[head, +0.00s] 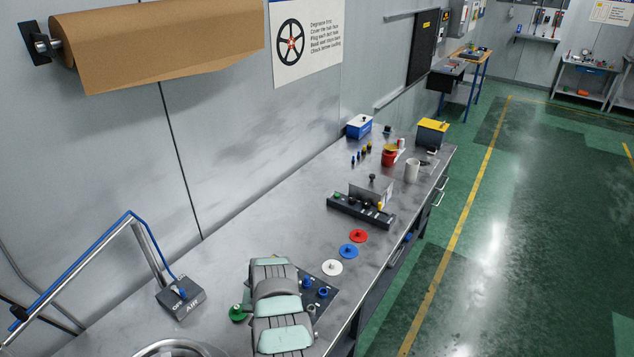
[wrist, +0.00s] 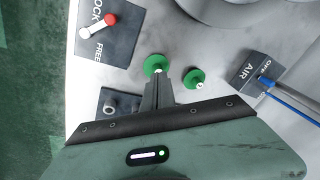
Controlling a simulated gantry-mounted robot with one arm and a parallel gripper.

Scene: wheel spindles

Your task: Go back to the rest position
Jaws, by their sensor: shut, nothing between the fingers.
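My gripper (wrist: 158,82) shows in the wrist view with its narrow fingers closed together and nothing between them. A green disc (wrist: 156,64) lies just beyond the fingertips; I cannot tell whether they touch it. In the head view my arm covers the near part of the bench and hides the fingertips. One green disc (head: 238,313) shows there at the arm's left.
White (head: 332,267), blue (head: 350,251) and red (head: 358,236) discs lie along the bench. The AIR switch box (head: 181,297) with its blue hose stands left of my arm. A LOCK/FREE plate (wrist: 108,42) has a red-and-white lever. The bench's middle left is clear.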

